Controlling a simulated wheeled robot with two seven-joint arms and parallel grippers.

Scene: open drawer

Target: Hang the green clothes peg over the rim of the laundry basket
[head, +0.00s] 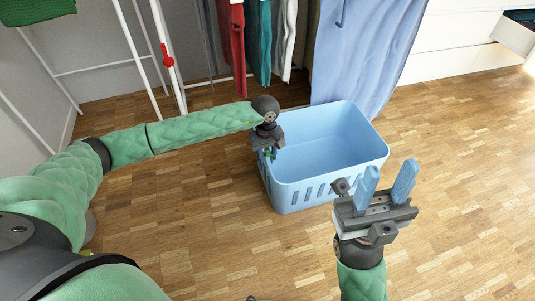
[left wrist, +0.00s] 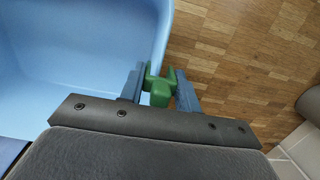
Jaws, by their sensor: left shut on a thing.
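The light blue laundry basket (head: 345,125) stands on the floor in the middle of the head view. Its inside (left wrist: 70,60) fills the left of the left wrist view. My left gripper (head: 268,154) is at the basket's left rim, pointing down. It is shut on the green clothes peg (left wrist: 158,88), which sits between its two fingers. In the left wrist view the peg lines up with the basket rim. I cannot tell whether it touches or straddles the rim. My right gripper (head: 389,168) is open and empty in front of the basket's right side, fingers pointing up.
A white drying rack (head: 135,50) with a red peg (head: 168,56) stands behind at the left. Clothes (head: 262,40) and a blue cloth (head: 365,50) hang behind the basket. White drawers (head: 455,35) are at the right. The wooden floor (head: 180,235) is clear in front.

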